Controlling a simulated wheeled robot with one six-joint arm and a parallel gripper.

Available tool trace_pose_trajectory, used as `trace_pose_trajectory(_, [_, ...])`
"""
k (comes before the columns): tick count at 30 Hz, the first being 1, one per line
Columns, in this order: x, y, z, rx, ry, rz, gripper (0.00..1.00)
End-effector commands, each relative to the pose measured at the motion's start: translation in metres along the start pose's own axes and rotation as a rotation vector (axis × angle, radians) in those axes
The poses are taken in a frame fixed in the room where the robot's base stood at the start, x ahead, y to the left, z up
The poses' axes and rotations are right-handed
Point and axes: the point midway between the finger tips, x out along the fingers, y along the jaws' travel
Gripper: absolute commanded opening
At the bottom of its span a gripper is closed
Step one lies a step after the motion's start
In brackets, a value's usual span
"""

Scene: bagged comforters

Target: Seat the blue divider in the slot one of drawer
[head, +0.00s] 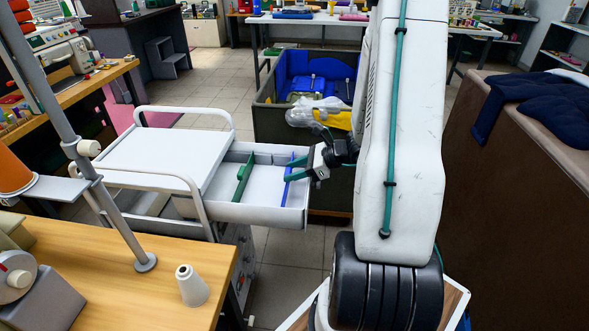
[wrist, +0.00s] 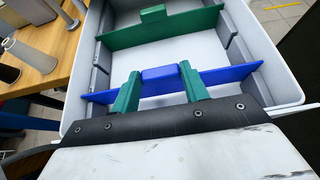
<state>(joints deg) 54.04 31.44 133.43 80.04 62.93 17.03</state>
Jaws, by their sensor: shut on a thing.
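The blue divider (wrist: 225,74) spans the open drawer (head: 252,213) crosswise, near its front end. Its raised middle tab lies between the green fingers of my gripper (wrist: 160,74), which are shut on it. In the head view my gripper (head: 297,168) is over the drawer's right end, at the blue divider (head: 290,172). The divider's ends reach the grey slotted strips (wrist: 99,82) on the side walls. I cannot tell whether its ends are down in a slot or just above. The drawer also shows in the wrist view (wrist: 286,78).
A green divider (head: 243,178) stands across the drawer farther in, parallel to the blue one. The white cart top (head: 155,160) is bare. A grey bin (head: 268,120) with bagged things stands behind the drawer. A wooden table (head: 130,270) with a white cone is at front left.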

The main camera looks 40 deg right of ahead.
Motion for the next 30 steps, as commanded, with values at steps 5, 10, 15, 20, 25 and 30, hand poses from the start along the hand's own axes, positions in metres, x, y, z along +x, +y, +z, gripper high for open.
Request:
trace_pose_trajectory(5, [0.0014, 0.0001, -0.0026, 0.001, 0.000, 0.000, 0.22])
trace_pose_trajectory(10, [0.0027, 0.0002, -0.0050, 0.001, 0.000, 0.001, 0.22])
trace_pose_trajectory(15, [0.0031, 0.0002, -0.0057, 0.000, 0.000, 0.000, 0.67])
trace_pose_trajectory(20, [0.0031, 0.0002, -0.0057, 0.000, 0.000, 0.000, 0.70])
trace_pose_trajectory(25, [0.0031, 0.0002, -0.0057, 0.000, 0.000, 0.001, 0.99])
trace_pose_trajectory(30, [0.0031, 0.0002, -0.0057, 0.000, 0.000, 0.000, 0.99])
